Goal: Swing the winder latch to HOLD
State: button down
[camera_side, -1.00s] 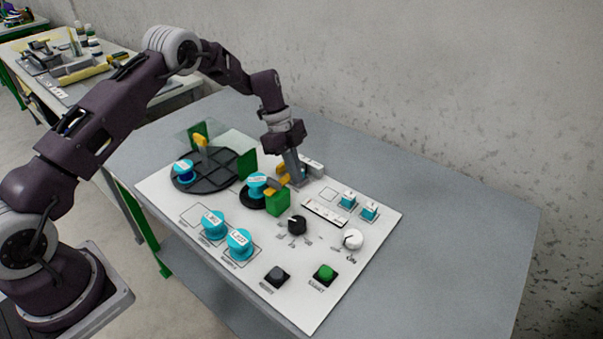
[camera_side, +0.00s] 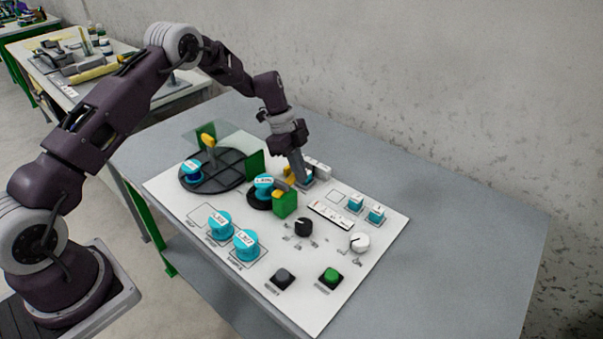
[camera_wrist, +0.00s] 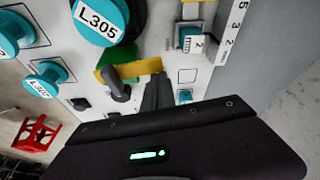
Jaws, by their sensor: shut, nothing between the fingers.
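The winder is a small black disc (camera_side: 257,199) carrying a cyan spool labelled L305 (camera_wrist: 101,18). Beside it stands a green block (camera_side: 285,205) with a yellow bar and a dark grey lever, which looks like the latch (camera_wrist: 118,88). In the wrist view the yellow bar (camera_wrist: 140,69) runs across behind the lever. My gripper (camera_side: 302,181) is shut and empty, pointing down close to the panel, behind and right of the green block. In the wrist view its fingers (camera_wrist: 157,94) are right of the lever, with a small gap. I cannot read the latch position marks.
The white panel (camera_side: 325,285) holds a round dark tray (camera_side: 220,183) with a yellow lever, two cyan spools in front, a black knob (camera_side: 304,226), a white knob (camera_side: 359,242) and two push buttons. The grey table is clear to the right.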

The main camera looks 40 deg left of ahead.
jog(key=a+n, duration=0.1)
jog(key=n, duration=0.1)
jog(key=a+n+t, duration=0.1)
jog(key=n, duration=0.1)
jog(key=shift+s+a+y, duration=0.1)
jog(key=shift+a+y, duration=0.15)
jog(key=shift+y, duration=0.05)
jog(key=a+n, duration=0.1)
jog(key=n, duration=0.1)
jog(key=n+t, duration=0.1)
jog(key=n, duration=0.1)
jog(key=shift+s+a+y, duration=0.4)
jog(key=shift+s+a+n+t+y, duration=0.15)
jog(key=shift+s+a+n+t, duration=0.1)
jog(key=shift+n, duration=0.35)
jog(key=shift+s+a+n+t+y, duration=0.15)
jog(key=shift+a+n, duration=0.05)
jog(key=shift+n, duration=0.4)
jog(key=shift+s+a, duration=0.45)
jog(key=shift+s, duration=0.2)
jog(key=w, duration=0.2)
jog(key=w+d, duration=0.1)
jog(key=w, duration=0.1)
jog(key=shift+w, duration=0.2)
jog(key=v, duration=1)
jog(key=shift+s+d, duration=0.25)
jog(key=shift+s, duration=0.15)
